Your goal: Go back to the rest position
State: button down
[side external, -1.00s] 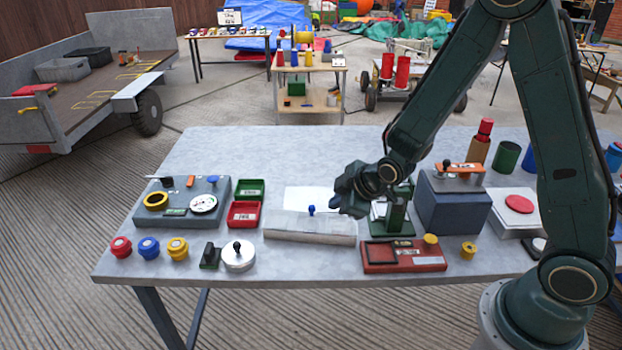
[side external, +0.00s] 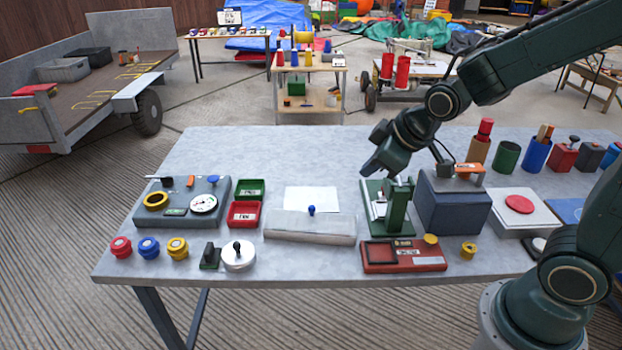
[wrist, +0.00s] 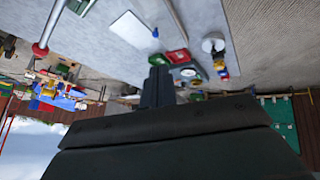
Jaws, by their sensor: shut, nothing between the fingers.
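My gripper (side external: 374,167) is in the air over the back of the grey table (side external: 240,150), above and behind the green press-like stand (side external: 397,208). Its fingers are together and hold nothing. In the wrist view the shut fingers (wrist: 158,88) point across the table toward the green and red trays (wrist: 178,57). My arm reaches in from the upper right.
A grey gauge panel (side external: 180,200) is at left. Several canisters, including a green one (side external: 506,157), line the back right.

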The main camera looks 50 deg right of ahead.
jog(key=s+r+m, duration=0.2)
jog(key=s+r, duration=0.2)
jog(key=s, duration=0.4)
jog(key=s+r+m+g, duration=0.1)
jog(key=s+r, duration=0.3)
jog(key=s, duration=0.5)
jog(key=shift+s+r+m, duration=0.15)
jog(key=shift+r+m, duration=0.1)
jog(key=shift+m, duration=0.45)
